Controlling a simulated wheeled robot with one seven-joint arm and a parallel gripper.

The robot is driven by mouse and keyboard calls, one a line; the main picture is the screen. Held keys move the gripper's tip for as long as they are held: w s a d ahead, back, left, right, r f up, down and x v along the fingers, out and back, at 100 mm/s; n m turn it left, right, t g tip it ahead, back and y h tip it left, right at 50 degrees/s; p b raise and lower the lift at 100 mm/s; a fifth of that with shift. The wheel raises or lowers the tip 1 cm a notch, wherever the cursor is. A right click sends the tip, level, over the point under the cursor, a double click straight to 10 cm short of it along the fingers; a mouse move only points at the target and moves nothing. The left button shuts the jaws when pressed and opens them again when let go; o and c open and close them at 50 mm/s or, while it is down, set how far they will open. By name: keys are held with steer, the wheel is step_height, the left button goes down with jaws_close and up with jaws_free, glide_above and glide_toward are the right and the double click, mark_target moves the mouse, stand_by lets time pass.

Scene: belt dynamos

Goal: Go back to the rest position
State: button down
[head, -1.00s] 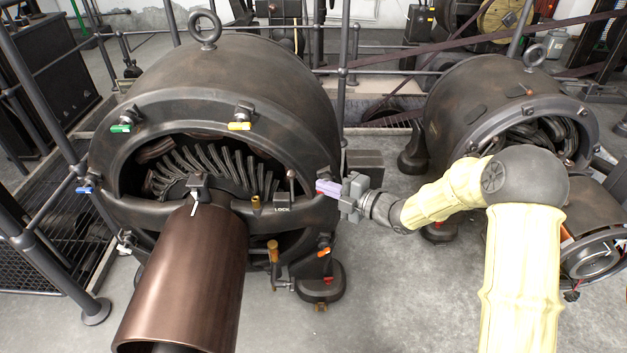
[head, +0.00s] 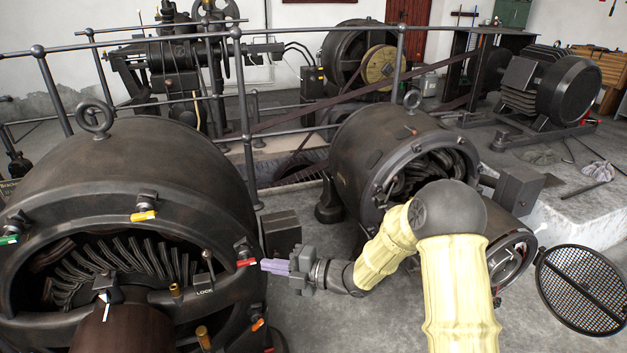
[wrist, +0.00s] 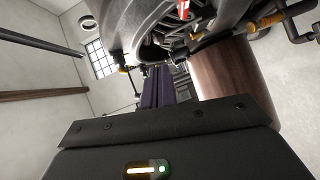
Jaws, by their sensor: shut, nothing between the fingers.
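My gripper (head: 264,266) has purple fingers and is shut and empty. It is held out to the left at the end of my cream-sleeved arm, beside the front right rim of the near dynamo (head: 130,180). A small red handle (head: 246,263) on that rim is just left of the fingertips, with what looks like a small gap between. In the wrist view the purple fingers (wrist: 158,88) are together, and the red handle (wrist: 184,8) is at the top edge.
A second dynamo (head: 385,140) stands behind my arm. A round mesh cover (head: 585,288) is at the far right. A brown shaft (head: 120,332) sticks out of the near dynamo. Railings (head: 243,120) run behind both machines. Bare floor (head: 375,320) shows around the arm.

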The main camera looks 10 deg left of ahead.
steer(key=w+d+m+t+h, duration=0.2)
steer(key=d+m+t+h, duration=0.4)
steer(key=d+m+h, duration=0.95)
steer(key=s+d+m+g+h, duration=0.1)
steer(key=s+d+m+g, duration=0.5)
steer(key=s+d+m, duration=1.15)
steer(key=w+p+v, duration=0.3)
steer(key=p+v, duration=1.5)
steer(key=w+r+p+v, duration=0.1)
steer(key=w+p+v, duration=0.2)
steer(key=p+v, duration=1.5)
steer(key=shift+w+a+r+n, duration=0.25)
steer(key=shift+w+n, duration=0.05)
steer(key=shift+w, duration=0.1)
steer(key=shift+w+a, duration=0.1)
